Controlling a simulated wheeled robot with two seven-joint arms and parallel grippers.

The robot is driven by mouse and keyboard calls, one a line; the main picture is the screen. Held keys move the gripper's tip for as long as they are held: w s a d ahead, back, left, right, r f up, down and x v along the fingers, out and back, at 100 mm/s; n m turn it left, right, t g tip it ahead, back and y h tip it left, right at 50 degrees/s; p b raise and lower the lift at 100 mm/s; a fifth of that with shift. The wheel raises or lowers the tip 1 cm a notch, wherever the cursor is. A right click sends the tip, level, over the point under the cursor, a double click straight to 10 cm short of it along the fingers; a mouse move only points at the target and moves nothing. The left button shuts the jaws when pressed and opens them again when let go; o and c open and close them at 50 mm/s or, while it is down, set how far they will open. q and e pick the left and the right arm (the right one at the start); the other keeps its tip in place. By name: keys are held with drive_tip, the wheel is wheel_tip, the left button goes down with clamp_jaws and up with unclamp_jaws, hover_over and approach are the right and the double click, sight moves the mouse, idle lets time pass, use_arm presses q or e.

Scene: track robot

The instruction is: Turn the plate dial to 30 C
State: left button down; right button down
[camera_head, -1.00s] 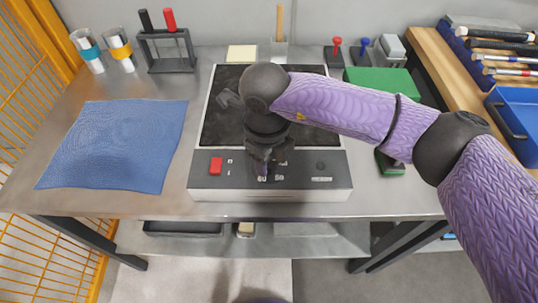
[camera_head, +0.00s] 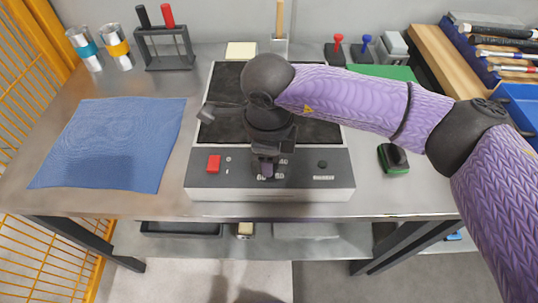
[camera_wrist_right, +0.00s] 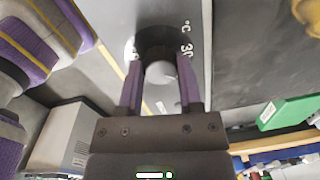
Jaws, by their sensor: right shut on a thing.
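The hot plate (camera_head: 340,178) stands on the bench with a dark top and a grey front panel. Its dial (camera_wrist_right: 163,42) shows in the wrist view as a dark round knob with a pale face. The marks "°C" and "30" are printed beside it. My right gripper (camera_head: 265,170) reaches down to the panel, and its purple fingers (camera_wrist_right: 161,92) are shut on the dial from both sides. In the head view the gripper covers the dial; "40", "60" and "80" show around it. I cannot read the dial's pointer. My left gripper is not in view.
A red switch (camera_head: 214,164) sits on the panel left of the dial, and a small dark knob (camera_head: 322,165) to its right. A blue cloth (camera_head: 112,145) lies left of the plate. A green-based black object (camera_head: 393,158) stands to the right.

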drive_tip(key=shift+f+n+b, duration=0.1)
drive_tip(key=shift+n+b, duration=0.25)
drive_tip(key=shift+n, duration=0.55)
drive_tip(key=shift+n+b, duration=0.4)
drive_tip(key=shift+n, duration=0.5)
drive_tip(key=n+b, duration=0.1)
drive_tip(key=n, duration=0.3)
drive_tip(key=shift+y+b, duration=0.3)
drive_tip(key=shift+b, duration=0.05)
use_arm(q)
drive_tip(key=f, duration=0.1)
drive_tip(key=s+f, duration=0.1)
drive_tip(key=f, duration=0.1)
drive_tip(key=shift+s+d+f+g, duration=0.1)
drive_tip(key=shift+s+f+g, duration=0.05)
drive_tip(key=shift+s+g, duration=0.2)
use_arm(e)
drive_tip(key=shift+n, duration=0.3)
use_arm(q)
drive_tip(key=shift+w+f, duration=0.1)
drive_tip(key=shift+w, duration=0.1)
use_arm(e)
drive_tip(key=shift+c, duration=1.7)
unclamp_jaws()
drive_tip(key=shift+o, duration=0.3)
